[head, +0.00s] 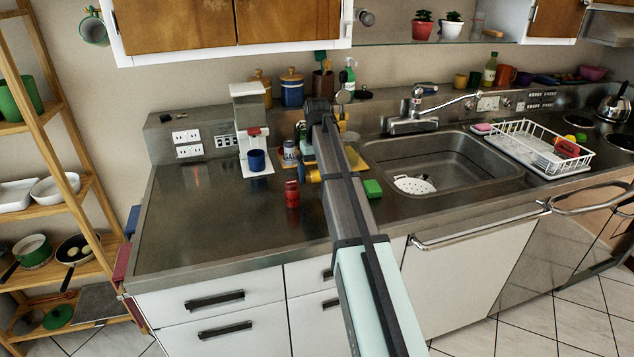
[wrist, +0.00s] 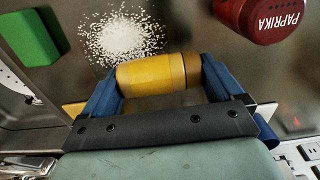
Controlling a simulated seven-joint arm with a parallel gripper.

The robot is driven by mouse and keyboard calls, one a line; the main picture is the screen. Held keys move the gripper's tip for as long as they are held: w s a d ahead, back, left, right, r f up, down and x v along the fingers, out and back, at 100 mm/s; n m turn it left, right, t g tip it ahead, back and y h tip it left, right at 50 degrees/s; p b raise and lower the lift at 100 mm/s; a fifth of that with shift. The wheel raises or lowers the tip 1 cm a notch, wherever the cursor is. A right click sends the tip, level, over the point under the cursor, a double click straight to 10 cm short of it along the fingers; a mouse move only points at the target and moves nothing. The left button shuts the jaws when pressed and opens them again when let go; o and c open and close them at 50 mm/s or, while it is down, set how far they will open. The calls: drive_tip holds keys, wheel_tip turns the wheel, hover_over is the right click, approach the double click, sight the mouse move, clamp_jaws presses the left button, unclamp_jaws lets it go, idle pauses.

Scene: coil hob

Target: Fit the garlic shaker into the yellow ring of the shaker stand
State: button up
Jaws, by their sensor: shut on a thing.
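A yellow cylindrical shaker (wrist: 150,72) lies sideways between the blue fingers of my gripper (wrist: 160,77) in the wrist view. No label shows on it, so I cannot read whether it is garlic. In the head view its yellow end (head: 313,177) shows just left of my arm, low over the counter. My gripper is shut on it. A red shaker marked PAPRIKA (wrist: 262,18) stands beyond it; it also shows in the head view (head: 292,194). The shaker stand and its yellow ring cannot be clearly made out; my arm covers part of that area.
White grains (wrist: 122,38) lie spilled on the counter near a green sponge (wrist: 35,40). A coffee machine (head: 250,125) with a blue cup (head: 257,160) stands left. A small white-and-blue container (head: 290,151) stands behind. The sink (head: 440,165) is right; the left counter is clear.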

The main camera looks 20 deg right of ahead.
sight(317, 181)
drive_tip(key=shift+f, duration=1.75)
drive_tip(key=shift+f, duration=0.2)
drive_tip(key=o, duration=0.7)
drive_tip(key=shift+o, duration=0.2)
drive_tip(key=shift+r, duration=0.1)
wheel_tip(317, 181, up, 12)
drive_tip(key=shift+r, duration=0.1)
